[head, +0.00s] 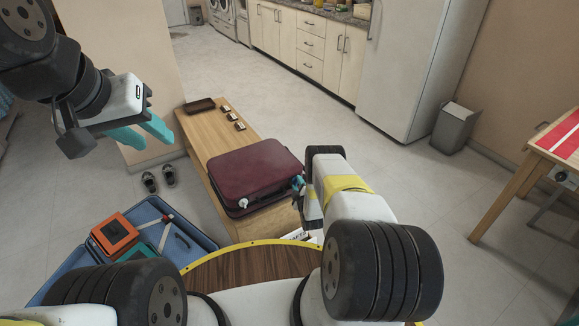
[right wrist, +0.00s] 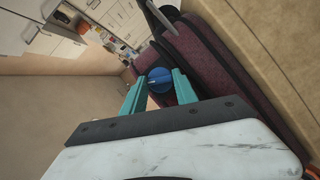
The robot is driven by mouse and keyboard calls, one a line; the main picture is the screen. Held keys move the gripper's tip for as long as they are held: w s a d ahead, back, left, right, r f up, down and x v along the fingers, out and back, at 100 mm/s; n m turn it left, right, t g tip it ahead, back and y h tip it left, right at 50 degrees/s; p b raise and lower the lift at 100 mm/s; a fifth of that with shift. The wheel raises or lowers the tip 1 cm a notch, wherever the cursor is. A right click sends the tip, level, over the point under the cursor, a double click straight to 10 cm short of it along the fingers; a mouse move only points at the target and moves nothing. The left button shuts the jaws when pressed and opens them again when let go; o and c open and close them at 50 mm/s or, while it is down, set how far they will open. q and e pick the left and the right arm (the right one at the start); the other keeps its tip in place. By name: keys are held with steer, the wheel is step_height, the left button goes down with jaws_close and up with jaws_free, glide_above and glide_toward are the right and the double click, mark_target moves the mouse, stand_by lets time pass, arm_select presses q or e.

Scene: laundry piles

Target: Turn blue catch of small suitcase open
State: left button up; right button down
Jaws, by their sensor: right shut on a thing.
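The small suitcase (head: 255,170) is maroon and lies closed and flat on a wooden bench in the head view. Its maroon side also fills the right part of the right wrist view (right wrist: 205,70). The blue catch (right wrist: 159,79) is a round knob on that side. My right gripper (head: 298,184) is at the suitcase's near right corner. In the right wrist view its teal fingers (right wrist: 160,88) are shut on the blue catch, one on each side. A white catch (head: 243,203) sits near the front left corner. My left gripper (head: 150,134) is open and empty, raised left of the bench.
The wooden bench (head: 200,139) also bears a dark tray (head: 199,106) and several small dark items. A wooden table (head: 545,150) stands at right.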

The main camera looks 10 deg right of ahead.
steer(key=n+t, duration=0.1)
steer(key=n, duration=0.1)
steer(key=n+t+h, duration=0.1)
steer(key=n, duration=0.1)
steer(key=shift+a+f+n, duration=0.1)
steer(key=shift+f+n, duration=0.1)
steer(key=shift+n, duration=0.2)
stand_by(0.5)
steer(key=c, duration=1)
jaws_free()
steer(key=shift+o, duration=0.2)
steer(key=s, duration=0.8)
steer(key=shift+a, duration=0.15)
